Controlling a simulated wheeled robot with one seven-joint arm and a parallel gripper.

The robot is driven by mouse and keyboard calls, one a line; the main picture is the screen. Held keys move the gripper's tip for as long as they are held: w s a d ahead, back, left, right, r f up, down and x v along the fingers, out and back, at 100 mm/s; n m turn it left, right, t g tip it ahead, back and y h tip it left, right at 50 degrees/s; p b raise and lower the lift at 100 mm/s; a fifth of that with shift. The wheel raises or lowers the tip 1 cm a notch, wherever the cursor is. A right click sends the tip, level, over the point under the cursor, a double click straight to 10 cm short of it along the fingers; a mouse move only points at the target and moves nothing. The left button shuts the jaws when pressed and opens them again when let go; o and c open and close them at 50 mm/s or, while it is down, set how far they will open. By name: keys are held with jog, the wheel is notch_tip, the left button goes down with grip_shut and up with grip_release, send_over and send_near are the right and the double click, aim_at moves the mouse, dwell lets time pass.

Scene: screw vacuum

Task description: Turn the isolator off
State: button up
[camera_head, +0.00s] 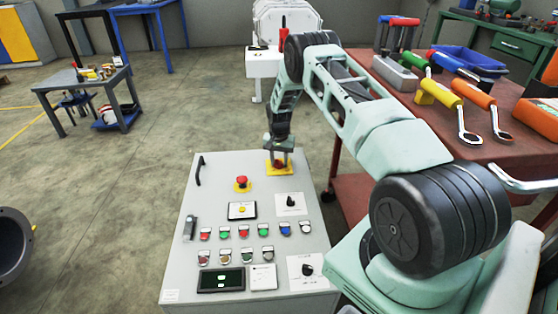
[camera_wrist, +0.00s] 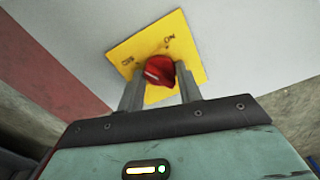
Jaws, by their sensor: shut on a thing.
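The isolator is a red rotary knob (camera_wrist: 159,71) on a yellow plate (camera_wrist: 187,45) with dark lettering; one mark reads "ON", the other is hard to read. In the head view the yellow plate (camera_head: 272,168) is at the top right of the grey control panel (camera_head: 222,168). My gripper (camera_wrist: 160,85) is shut on the red knob, with one finger on each side of it. In the head view my gripper (camera_head: 279,163) reaches down onto the plate and mostly hides the knob. The knob's exact pointing direction is hard to tell.
A red emergency button (camera_head: 242,181), several small coloured buttons, and black rotary switches (camera_head: 291,201) are on the same panel. A red table (camera_head: 440,118) with wrenches stands at right, close to my arm. Open floor (camera_head: 130,160) lies at left.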

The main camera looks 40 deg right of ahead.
aim_at(279, 161)
jog(key=shift+n, duration=1.4)
jog(key=o, duration=1)
notch_tip(279, 161, up, 17)
jog(key=p, duration=0.2)
jog(key=shift+r+p, duration=0.2)
jog(key=shift+p, duration=0.15)
